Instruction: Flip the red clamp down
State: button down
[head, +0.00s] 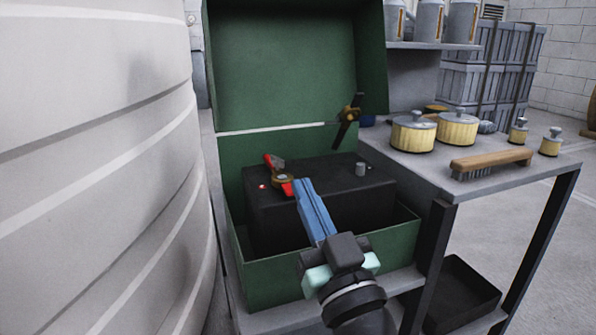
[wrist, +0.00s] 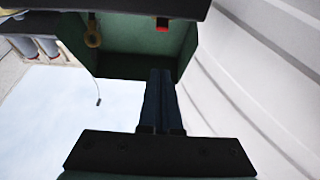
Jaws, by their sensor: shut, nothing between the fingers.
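The red clamp (head: 274,164) sits with its brass-coloured ring at the left of the top of a black battery (head: 330,215), inside an open green box (head: 390,240). A red part also shows at the top of the wrist view (wrist: 162,24). My gripper (head: 300,183) has long blue fingers pressed together, with their tips beside the red clamp in the head view. I cannot tell whether they touch it. The fingers partly hide the clamp's lower right side. In the wrist view the shut fingers (wrist: 162,72) point toward the box, with nothing between them.
A black clamp with a brass ring (head: 350,114) is on a cable above the battery. A grey post (head: 360,169) stands on the battery's right. The green lid (head: 285,60) stands open behind. A large pale tank (head: 95,170) is close at left. Tins and a brush (head: 490,160) are at right.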

jog(key=shift+r+v, duration=0.2)
jog(key=shift+v, duration=2.45)
